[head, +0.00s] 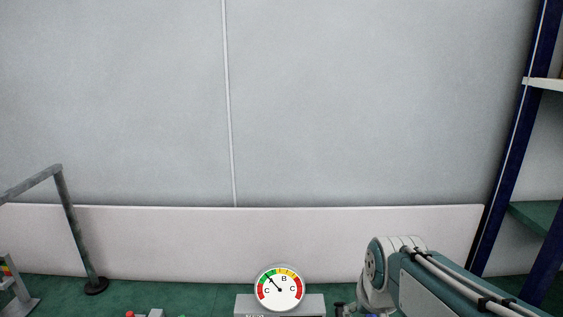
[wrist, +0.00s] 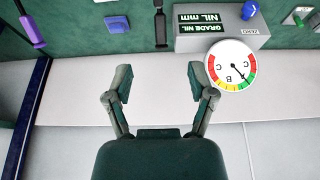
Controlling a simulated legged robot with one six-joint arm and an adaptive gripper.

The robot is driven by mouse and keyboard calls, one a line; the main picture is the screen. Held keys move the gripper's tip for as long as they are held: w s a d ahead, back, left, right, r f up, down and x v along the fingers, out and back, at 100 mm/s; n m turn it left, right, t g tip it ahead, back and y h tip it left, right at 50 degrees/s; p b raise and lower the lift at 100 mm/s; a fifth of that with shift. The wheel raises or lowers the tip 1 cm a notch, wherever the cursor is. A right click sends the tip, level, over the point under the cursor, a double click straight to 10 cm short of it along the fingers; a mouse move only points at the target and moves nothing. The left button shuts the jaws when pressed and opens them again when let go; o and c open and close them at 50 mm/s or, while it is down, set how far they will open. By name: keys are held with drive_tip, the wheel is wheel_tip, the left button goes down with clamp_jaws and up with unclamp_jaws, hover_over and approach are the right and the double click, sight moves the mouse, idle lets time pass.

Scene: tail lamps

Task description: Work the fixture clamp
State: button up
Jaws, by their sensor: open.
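My gripper (wrist: 160,82) is open and empty in the wrist view, its two fingers spread wide. Past the fingertips, at the top of that view, is a dark upright bar (wrist: 160,28). A lever with a purple grip (wrist: 28,28) is at the top left. I cannot tell whether either belongs to the fixture clamp. A grey gauge box (wrist: 225,35) has a display reading GRADE NIL and NIL mm, upside down. Its round dial (wrist: 232,66) is close to the right finger, apparently behind it. The dial also shows in the head view (head: 279,288), where my gripper is not clearly visible.
A blue knob (wrist: 117,24) and a green button (wrist: 295,18) lie along the green surface (wrist: 75,35). In the head view, a grey metal rail (head: 68,210) stands at left and a dark blue shelf rack (head: 510,150) at right. A pale wall (head: 340,110) closes the back.

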drive_tip(key=s+r+t, duration=0.1)
drive_tip(key=s, duration=1.1)
drive_tip(key=shift+s+r, duration=0.15)
drive_tip(key=shift+r, duration=0.2)
drive_tip(key=shift+s, duration=0.2)
clamp_jaws()
drive_tip(key=w+d+f+m+g+y, duration=0.1)
drive_tip(key=w+f+m+g+y, duration=0.25)
drive_tip(key=w, duration=0.45)
drive_tip(key=w+d+f+m+g+y, duration=0.15)
drive_tip(key=w+f+m+y, duration=0.25)
drive_tip(key=w, duration=0.4)
drive_tip(key=w+d+f+m+t+y, duration=0.2)
drive_tip(key=w+d+f+m+y, duration=0.45)
drive_tip(key=w+d+f, duration=0.45)
drive_tip(key=s+x, duration=0.1)
drive_tip(key=x, duration=1.1)
drive_tip(key=shift+a, duration=0.4)
